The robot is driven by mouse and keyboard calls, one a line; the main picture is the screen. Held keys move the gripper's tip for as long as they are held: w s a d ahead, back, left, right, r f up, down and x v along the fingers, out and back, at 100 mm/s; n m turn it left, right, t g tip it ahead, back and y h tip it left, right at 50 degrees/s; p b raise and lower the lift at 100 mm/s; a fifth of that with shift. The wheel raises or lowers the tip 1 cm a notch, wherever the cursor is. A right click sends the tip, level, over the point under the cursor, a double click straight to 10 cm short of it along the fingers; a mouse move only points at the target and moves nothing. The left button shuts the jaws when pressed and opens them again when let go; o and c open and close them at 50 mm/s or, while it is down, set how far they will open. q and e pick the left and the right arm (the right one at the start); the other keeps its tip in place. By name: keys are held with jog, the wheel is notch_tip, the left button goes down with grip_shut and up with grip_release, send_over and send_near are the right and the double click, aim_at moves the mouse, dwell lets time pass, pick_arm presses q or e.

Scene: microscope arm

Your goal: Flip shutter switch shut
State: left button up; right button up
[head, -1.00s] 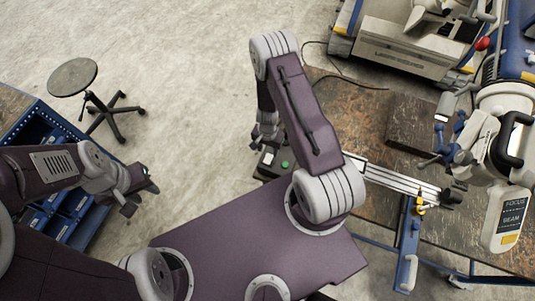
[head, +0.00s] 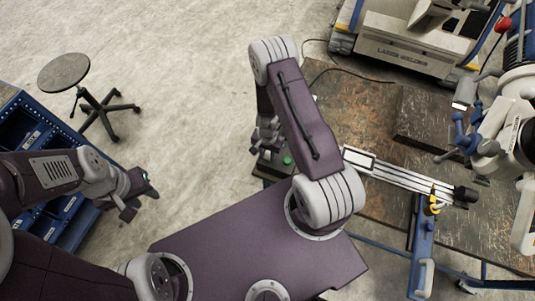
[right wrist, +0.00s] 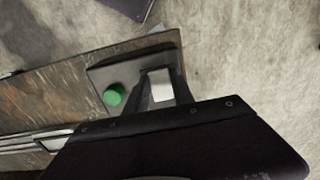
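A dark control box (right wrist: 110,77) sits at the bench edge, with a green button (right wrist: 115,94) and a pale square plate or switch face (right wrist: 160,84) on it. Its switch lever is not clearly visible. My right gripper (right wrist: 164,92) is over the box, with its dark fingers apart on either side of the pale square; contact cannot be told. In the head view the right gripper (head: 262,142) hides much of the box, and the green button (head: 287,160) shows beside it. My left gripper (head: 140,196) is open and empty over the floor at the left.
The brown workbench (head: 360,115) carries a slab (head: 430,118) and a white-grey rail (head: 405,177). The microscope head (head: 510,150) overhangs at the right. A laser welder cart (head: 405,50) stands behind, a stool (head: 63,72) and blue bin rack (head: 30,140) at left.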

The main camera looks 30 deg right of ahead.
grip_shut()
jog(key=shift+r+p, duration=0.15)
jog(key=shift+p, duration=0.15)
jog(key=p, duration=0.3)
jog(key=shift+d+r+g+y, duration=0.15)
jog(key=shift+r+g+y, duration=0.15)
jog(key=shift+r+y, duration=0.1)
jog(key=shift+w+d+f+g+y+b, duration=0.15)
jog(key=shift+w+f+g+y+b, duration=0.15)
jog(key=shift+f+b, duration=0.3)
jog(key=shift+w+d+f+g+y+b, duration=0.15)
jog(key=shift+f+g+y+b, duration=0.2)
jog(key=shift+b, duration=0.3)
jog(key=shift+s+r+g+y+b, duration=0.15)
jog(key=shift+g+y+b, duration=0.3)
jog(key=shift+b, duration=0.7)
jog(key=shift+r+y, duration=0.3)
jog(key=o, duration=0.7)
grip_release()
